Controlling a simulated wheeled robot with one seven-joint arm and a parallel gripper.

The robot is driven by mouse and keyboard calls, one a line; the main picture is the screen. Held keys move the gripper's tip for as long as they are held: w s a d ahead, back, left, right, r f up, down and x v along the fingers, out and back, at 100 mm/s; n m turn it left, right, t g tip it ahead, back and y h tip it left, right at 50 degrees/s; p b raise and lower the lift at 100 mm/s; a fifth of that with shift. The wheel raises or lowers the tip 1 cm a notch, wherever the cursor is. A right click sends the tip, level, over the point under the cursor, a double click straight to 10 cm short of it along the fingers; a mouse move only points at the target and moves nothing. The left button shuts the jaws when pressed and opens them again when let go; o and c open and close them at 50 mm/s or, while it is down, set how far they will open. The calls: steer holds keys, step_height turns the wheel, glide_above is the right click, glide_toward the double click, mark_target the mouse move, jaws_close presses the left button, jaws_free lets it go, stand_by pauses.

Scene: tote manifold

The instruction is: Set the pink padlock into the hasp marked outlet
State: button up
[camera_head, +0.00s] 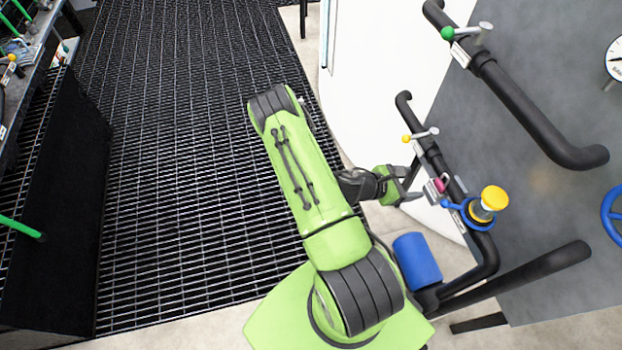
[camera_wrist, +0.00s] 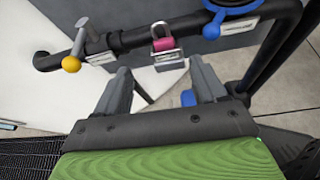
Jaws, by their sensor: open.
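The pink padlock (camera_wrist: 162,44) with its grey shackle sits upright at a grey metal hasp bracket (camera_wrist: 169,57) on the black pipe. In the head view the pink padlock (camera_head: 440,184) shows small beside the pipe. My gripper (camera_wrist: 162,82) is open and empty, its two grey fingers apart, with the padlock beyond the gap between them. In the head view my gripper (camera_head: 411,184) is just left of the padlock, not touching it. The labels are too small to read, so I cannot tell which hasp is marked outlet.
A yellow-knobbed lever valve (camera_head: 406,138) and a blue ring with a yellow cap (camera_head: 494,198) flank the padlock on the pipe. A green-knobbed valve (camera_head: 448,33) is on the upper pipe. A blue cylinder (camera_head: 416,259) is below. The grated floor (camera_head: 180,150) at left is clear.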

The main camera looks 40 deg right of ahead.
steer(key=w+a+r+m+t+y, duration=0.2)
steer(key=w+a+r+m+y, duration=0.2)
steer(key=w+a+r+m, duration=0.4)
steer(key=w+a+r+m+t+y, duration=0.3)
steer(key=a+r+m, duration=0.1)
steer(key=a+r, duration=0.4)
steer(key=s+a+r+t+y, duration=0.2)
steer(key=a+r, duration=0.4)
steer(key=a, duration=0.3)
steer(key=s+a+r+m+t+y, duration=0.1)
steer(key=s+a+r+t+y, duration=0.1)
steer(key=s+a+r, duration=0.3)
steer(key=a+r+y, duration=0.1)
steer(key=a, duration=0.3)
steer(key=shift+r+t, duration=0.3)
steer(key=shift+t, duration=0.1)
steer(key=shift+s, duration=0.1)
